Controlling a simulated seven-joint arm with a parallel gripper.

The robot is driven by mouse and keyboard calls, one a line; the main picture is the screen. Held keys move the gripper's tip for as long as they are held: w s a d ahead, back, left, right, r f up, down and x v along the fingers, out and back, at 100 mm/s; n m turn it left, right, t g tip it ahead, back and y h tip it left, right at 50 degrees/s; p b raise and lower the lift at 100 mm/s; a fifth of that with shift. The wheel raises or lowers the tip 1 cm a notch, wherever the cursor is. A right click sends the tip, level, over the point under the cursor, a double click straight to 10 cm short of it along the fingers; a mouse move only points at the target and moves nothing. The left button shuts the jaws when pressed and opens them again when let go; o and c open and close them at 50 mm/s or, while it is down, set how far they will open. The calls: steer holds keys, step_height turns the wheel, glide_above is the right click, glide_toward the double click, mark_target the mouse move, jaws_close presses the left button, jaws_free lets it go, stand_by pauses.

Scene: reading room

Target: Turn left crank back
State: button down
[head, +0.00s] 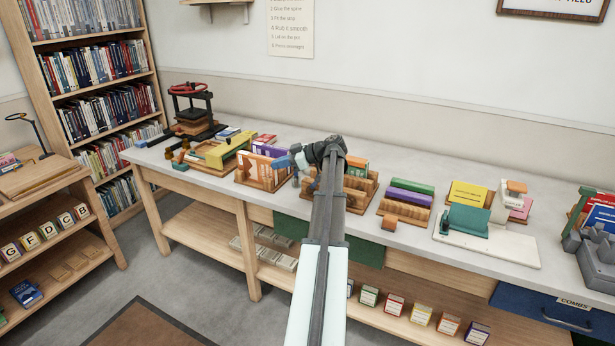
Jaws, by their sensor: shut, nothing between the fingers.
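My arm reaches across the workbench, and my gripper (297,174) is at its far end, pointing down with its fingers shut and empty. It is at the right side of a wooden rack (251,180) holding white-and-orange and purple books. A small blue part (282,162) shows just left of the gripper; I cannot tell whether it is a crank handle. No crank can be made out clearly. My wrist and forearm hide part of the wooden rack (364,190) behind them. I cannot tell whether the gripper touches anything.
A press with a red wheel (188,89) stands at the back left, near a yellow-barred wooden fixture (230,150). To the right are a rack with green and purple books (411,190), a white board with a green block (467,220), and a grey fixture (597,250). Bare bench (420,160) lies behind.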

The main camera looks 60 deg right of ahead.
steer(key=w+a+r+n+g+h, duration=0.1)
steer(key=w+a+g, duration=0.2)
steer(key=w, duration=0.5)
steer(key=w+a+n+g, duration=0.1)
steer(key=w+a+g, duration=0.25)
steer(key=w, duration=0.35)
steer(key=s+d+r+m+g+h, duration=0.1)
steer(key=s+d+m+g+h, duration=0.35)
steer(key=m, duration=0.75)
steer(key=s+d+r+m+g+h, duration=0.2)
steer(key=s+d+m+g, duration=0.45)
steer(key=s+m, duration=0.5)
steer(key=s+d+f, duration=0.2)
steer(key=f, duration=0.3)
steer(key=s+d+f+m, duration=0.1)
steer(key=s+d+f, duration=0.1)
steer(key=f, duration=0.4)
steer(key=shift+s+f, duration=0.2)
steer(key=shift+s, duration=0.35)
